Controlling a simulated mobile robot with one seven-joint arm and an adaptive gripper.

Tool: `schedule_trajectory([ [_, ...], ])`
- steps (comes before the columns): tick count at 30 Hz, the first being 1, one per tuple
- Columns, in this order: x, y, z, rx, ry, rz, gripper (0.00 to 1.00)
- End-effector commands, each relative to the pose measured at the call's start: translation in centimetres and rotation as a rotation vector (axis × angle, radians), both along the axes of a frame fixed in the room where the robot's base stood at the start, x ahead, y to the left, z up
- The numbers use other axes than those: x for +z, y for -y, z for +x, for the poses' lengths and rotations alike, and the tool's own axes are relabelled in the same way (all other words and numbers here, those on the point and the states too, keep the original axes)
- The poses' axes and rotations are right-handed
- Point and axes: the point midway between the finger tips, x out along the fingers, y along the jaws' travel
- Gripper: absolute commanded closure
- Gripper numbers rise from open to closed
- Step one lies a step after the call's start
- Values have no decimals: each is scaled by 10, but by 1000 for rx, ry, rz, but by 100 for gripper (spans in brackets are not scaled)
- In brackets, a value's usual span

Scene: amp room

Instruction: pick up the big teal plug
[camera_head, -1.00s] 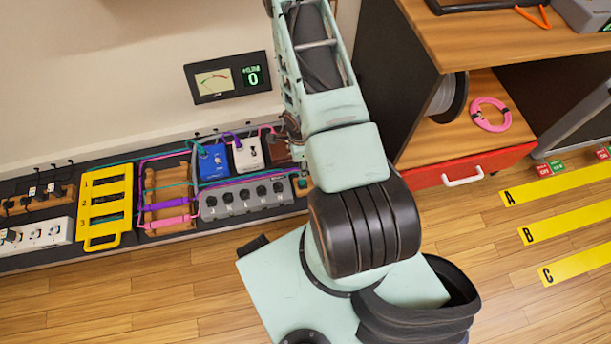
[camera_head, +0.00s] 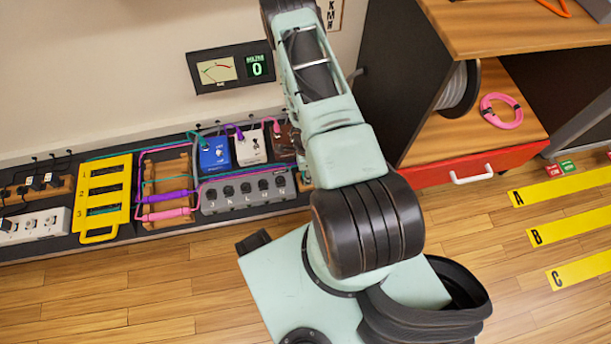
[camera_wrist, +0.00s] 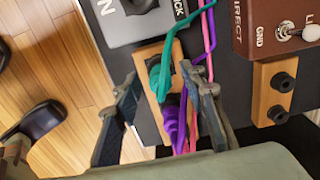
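The big teal plug (camera_wrist: 156,78) stands in a wooden strip in the wrist view, with a teal cable (camera_wrist: 172,42) running up from it. A purple plug (camera_wrist: 174,124) is just below it in that view. My gripper (camera_wrist: 160,74) is open, with one finger on each side of the teal plug. I cannot tell whether either finger touches it. In the head view my arm hides the gripper and this plug.
A brown DIRECT box (camera_wrist: 280,25) and a grey pedal (camera_wrist: 128,22) flank the wooden strip (camera_wrist: 148,52). Pink and purple cables run close to the right finger. In the head view, a yellow numbered rack (camera_head: 104,192) and blue pedal (camera_head: 214,155) stand left of my arm.

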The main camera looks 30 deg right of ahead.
Motion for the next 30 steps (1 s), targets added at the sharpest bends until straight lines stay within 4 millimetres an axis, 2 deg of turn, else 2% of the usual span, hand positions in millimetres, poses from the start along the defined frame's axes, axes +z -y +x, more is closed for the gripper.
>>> schedule_trajectory([
  [4, 1, 0, 0, 0, 1, 0, 63],
  [14, 1, 0, 0, 0, 1, 0, 99],
  [24, 3, 0, 1, -1, 1, 1, 100],
  [30, 16, 0, 3, -1, 3, 0, 100],
])
